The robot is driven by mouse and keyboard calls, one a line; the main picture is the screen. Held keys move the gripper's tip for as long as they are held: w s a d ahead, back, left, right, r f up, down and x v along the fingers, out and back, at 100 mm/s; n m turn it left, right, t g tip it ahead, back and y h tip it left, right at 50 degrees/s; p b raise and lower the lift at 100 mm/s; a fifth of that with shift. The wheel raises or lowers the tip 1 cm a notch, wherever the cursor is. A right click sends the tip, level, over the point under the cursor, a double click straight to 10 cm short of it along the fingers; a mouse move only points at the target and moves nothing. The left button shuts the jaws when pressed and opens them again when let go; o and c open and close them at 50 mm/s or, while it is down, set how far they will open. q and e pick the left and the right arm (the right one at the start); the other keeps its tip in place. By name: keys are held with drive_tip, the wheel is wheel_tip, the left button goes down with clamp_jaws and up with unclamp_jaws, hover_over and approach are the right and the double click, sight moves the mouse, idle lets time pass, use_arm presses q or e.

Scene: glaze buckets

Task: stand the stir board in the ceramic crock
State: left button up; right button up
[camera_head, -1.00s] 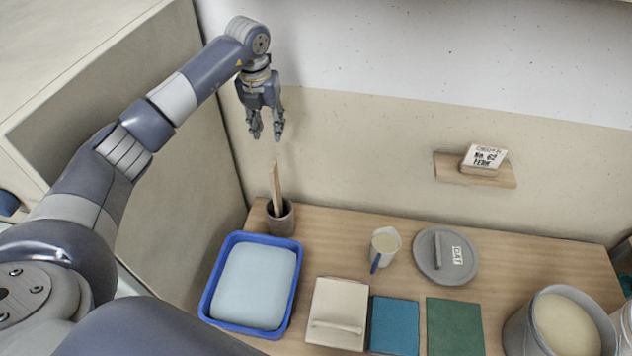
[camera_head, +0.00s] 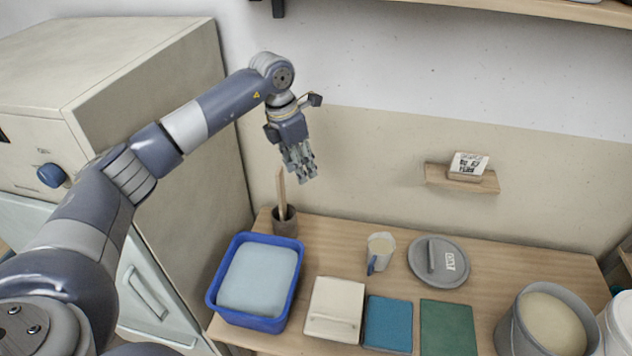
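The stir board, a thin pale wooden strip (camera_head: 281,190), stands in the small dark grey ceramic crock (camera_head: 286,225) at the back left of the table. It leans a little, its lower end hidden inside the crock. My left gripper (camera_head: 305,178) hangs in the air above and right of the board's top, pointing down. Its fingers are seen obliquely and look apart, with nothing between them. It does not appear to touch the board. My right gripper is not in view.
A blue tub (camera_head: 214,290) stands in front of the crock. A cup (camera_head: 381,248), a grey lid (camera_head: 421,263), a cream board (camera_head: 335,300), blue (camera_head: 388,322) and green (camera_head: 447,328) tiles and a bucket (camera_head: 511,335) occupy the table. A small shelf (camera_head: 489,184) is on the wall.

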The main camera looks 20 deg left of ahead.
use_arm(q)
drive_tip(key=shift+s+d+r+m+g+h, duration=0.2)
drive_tip(key=shift+s+d+m, duration=0.25)
drive_tip(key=shift+d+m, duration=0.55)
drive_tip(key=shift+s+d+r+m+g+h, duration=0.15)
drive_tip(key=shift+s+d+m, duration=0.45)
drive_tip(key=shift+m, duration=0.75)
drive_tip(key=shift+s+d+r+m+g+h, duration=0.1)
drive_tip(key=shift+s+d+m+g, duration=0.2)
drive_tip(key=shift+d+m, duration=0.8)
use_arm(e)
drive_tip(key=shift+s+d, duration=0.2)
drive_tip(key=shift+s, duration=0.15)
